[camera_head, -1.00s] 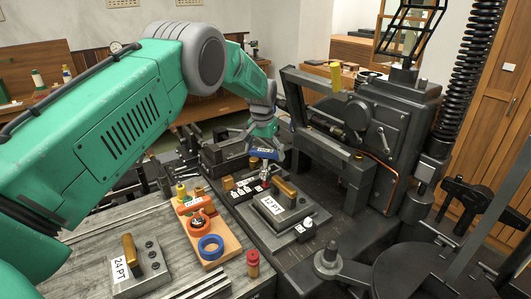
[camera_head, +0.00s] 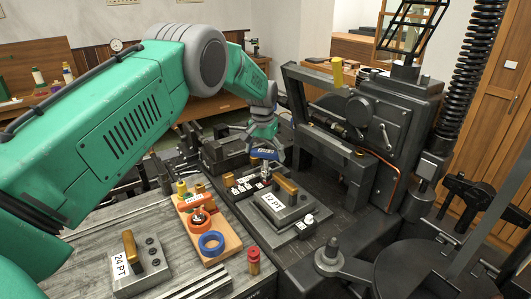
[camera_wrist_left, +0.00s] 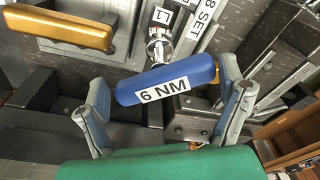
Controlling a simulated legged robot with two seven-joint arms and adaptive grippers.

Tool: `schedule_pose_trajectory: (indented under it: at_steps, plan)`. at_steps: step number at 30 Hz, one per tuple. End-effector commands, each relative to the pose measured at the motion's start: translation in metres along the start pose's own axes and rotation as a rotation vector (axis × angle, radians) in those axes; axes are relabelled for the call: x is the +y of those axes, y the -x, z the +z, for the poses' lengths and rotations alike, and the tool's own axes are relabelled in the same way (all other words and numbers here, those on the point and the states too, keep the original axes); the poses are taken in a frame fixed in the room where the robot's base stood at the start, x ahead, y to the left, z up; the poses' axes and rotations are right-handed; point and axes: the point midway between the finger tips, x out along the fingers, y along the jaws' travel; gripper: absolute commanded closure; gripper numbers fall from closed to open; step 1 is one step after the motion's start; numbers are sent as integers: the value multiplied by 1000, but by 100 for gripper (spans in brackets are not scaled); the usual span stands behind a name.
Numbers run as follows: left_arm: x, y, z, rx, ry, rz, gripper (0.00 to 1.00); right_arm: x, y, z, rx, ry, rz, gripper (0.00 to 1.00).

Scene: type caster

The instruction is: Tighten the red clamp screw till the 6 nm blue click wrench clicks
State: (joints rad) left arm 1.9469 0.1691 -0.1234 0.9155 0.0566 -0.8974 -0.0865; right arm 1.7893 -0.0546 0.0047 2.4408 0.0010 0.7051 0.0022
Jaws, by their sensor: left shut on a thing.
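The blue click wrench (camera_head: 265,154), labelled 6 NM, is held crosswise in my left gripper (camera_head: 267,146), above the black plate beside the 12 PT block. In the left wrist view, both fingers of my left gripper (camera_wrist_left: 165,100) close around the ends of the blue wrench handle (camera_wrist_left: 168,77). Its silver shank (camera_wrist_left: 160,46) points away from the handle toward the labelled plate. The red clamp screw is not clearly visible; the wrench end covers that spot, and I cannot tell whether they are engaged. My right gripper is not in view.
The 12 PT block (camera_head: 283,206) with a brass handle stands close to the wrench. A wooden board (camera_head: 226,239) on the left bench carries an orange tool and a blue ring (camera_head: 211,244). The 24 PT block (camera_head: 141,275) and a red cylinder (camera_head: 253,262) stand nearer. The caster frame (camera_head: 340,140) rises at right.

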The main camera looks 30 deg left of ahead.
Motion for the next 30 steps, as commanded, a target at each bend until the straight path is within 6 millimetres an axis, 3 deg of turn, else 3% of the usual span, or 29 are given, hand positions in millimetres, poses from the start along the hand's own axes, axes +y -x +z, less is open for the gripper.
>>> schedule_pose_trajectory:
  at_steps: [23, 26, 30]
  plan:
    - [0, -10, 1, 1, 16, -4, 64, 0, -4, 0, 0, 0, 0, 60]
    - [4, -9, 0, 1, 162, -28, 64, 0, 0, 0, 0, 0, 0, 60]
    - [7, -11, -1, -2, 480, -69, 64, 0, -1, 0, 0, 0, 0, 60]
